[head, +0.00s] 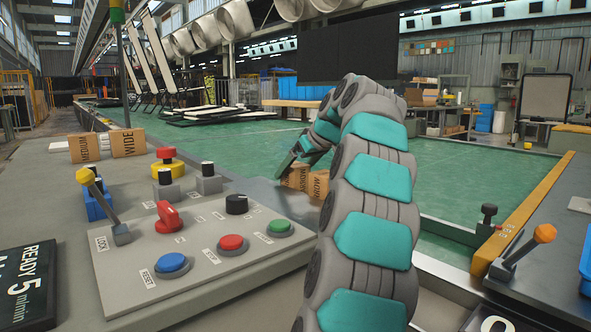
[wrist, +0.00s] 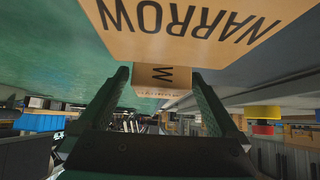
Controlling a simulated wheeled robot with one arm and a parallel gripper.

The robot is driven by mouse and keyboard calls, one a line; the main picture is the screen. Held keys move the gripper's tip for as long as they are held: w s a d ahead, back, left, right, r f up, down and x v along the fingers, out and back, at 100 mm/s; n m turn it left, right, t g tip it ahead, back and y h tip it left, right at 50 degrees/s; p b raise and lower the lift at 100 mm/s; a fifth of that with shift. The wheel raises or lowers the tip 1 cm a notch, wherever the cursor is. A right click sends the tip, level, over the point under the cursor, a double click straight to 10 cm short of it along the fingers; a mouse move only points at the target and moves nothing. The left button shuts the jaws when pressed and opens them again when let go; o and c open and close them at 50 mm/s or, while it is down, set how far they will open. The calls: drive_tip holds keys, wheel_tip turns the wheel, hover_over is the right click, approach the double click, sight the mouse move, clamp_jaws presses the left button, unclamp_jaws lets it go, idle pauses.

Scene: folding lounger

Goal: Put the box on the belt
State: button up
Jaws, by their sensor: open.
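The belt (head: 440,180) is a wide green surface running into the distance. Two cardboard boxes marked NARROW, one on the left (head: 295,178) and one on the right (head: 318,183), stand close together at its near edge, partly behind my arm. I cannot tell whether they rest on the belt or its border. My gripper (head: 287,163) is low beside them. In the wrist view my gripper (wrist: 160,76) is open, with a smaller-looking box face (wrist: 165,80) showing between or beyond the fingertips. A larger NARROW box face (wrist: 190,25) fills the top of that view.
Two more cardboard boxes, one marked WIDE (head: 128,142) and one beside it (head: 83,149), stand on the grey surface at left. The control panel (head: 195,240) has buttons, a red knob and a yellow-handled lever (head: 105,210). An orange-knobbed lever (head: 520,250) stands at right.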

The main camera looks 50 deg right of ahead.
drive_tip(key=shift+r, duration=0.1)
drive_tip(key=shift+s+r, duration=0.1)
drive_tip(key=shift+r, duration=0.1)
drive_tip(key=p+v, duration=0.1)
drive_tip(key=v, duration=1)
drive_tip(key=shift+s+r+p, duration=0.2)
drive_tip(key=shift+s+p, duration=0.05)
drive_tip(key=shift+p, duration=0.15)
drive_tip(key=shift+r, duration=0.1)
